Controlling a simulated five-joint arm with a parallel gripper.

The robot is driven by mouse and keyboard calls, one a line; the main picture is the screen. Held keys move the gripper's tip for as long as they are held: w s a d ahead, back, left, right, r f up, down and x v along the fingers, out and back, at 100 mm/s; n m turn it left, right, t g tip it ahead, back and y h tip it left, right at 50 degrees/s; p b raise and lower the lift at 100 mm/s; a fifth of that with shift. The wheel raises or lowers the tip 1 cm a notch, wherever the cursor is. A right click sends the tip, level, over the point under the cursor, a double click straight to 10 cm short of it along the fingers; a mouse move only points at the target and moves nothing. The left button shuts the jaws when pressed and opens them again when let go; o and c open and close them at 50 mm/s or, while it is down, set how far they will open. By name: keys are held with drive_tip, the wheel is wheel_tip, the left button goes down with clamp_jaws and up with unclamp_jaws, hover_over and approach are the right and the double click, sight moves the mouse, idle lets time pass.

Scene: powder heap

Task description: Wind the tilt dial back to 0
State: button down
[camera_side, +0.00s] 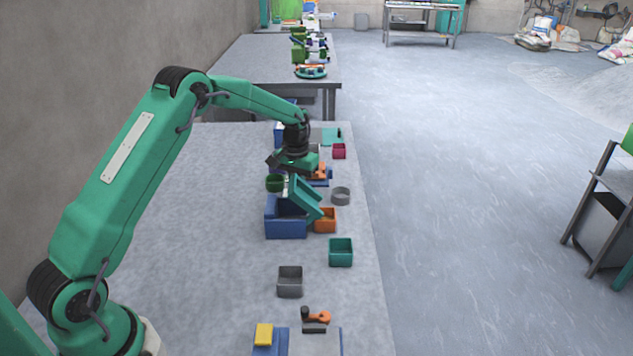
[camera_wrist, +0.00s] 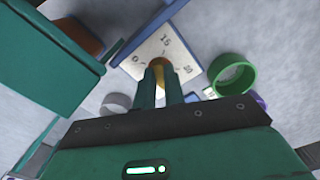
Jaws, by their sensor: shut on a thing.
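The tilt dial (camera_wrist: 150,50) is a pale plate marked 0, 15 and 30 in the wrist view. My gripper (camera_wrist: 160,69) is shut on the dial's orange-brown knob, and its two fingers cover most of it. I cannot tell which mark the knob points to. In the side view my gripper (camera_side: 297,172) is low over the bench, and the dial is mostly hidden behind it. A teal tray (camera_side: 306,198) beside it is tilted, sloping down to the right above a blue box (camera_side: 285,228). The tray is large at left in the wrist view (camera_wrist: 45,75).
An orange box (camera_side: 325,222) stands below the tray's low end. A green cup (camera_side: 275,183) and grey ring (camera_side: 340,196) are close by. A teal box (camera_side: 341,254) and grey box (camera_side: 290,283) stand nearer the camera. The bench's left side is clear.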

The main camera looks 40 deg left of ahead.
drive_tip(key=n, duration=1.3)
drive_tip(key=shift+w, duration=0.1)
drive_tip(key=shift+d, duration=0.1)
idle(0.5)
drive_tip(key=c, duration=1.5)
unclamp_jaws()
drive_tip(key=shift+d, duration=0.1)
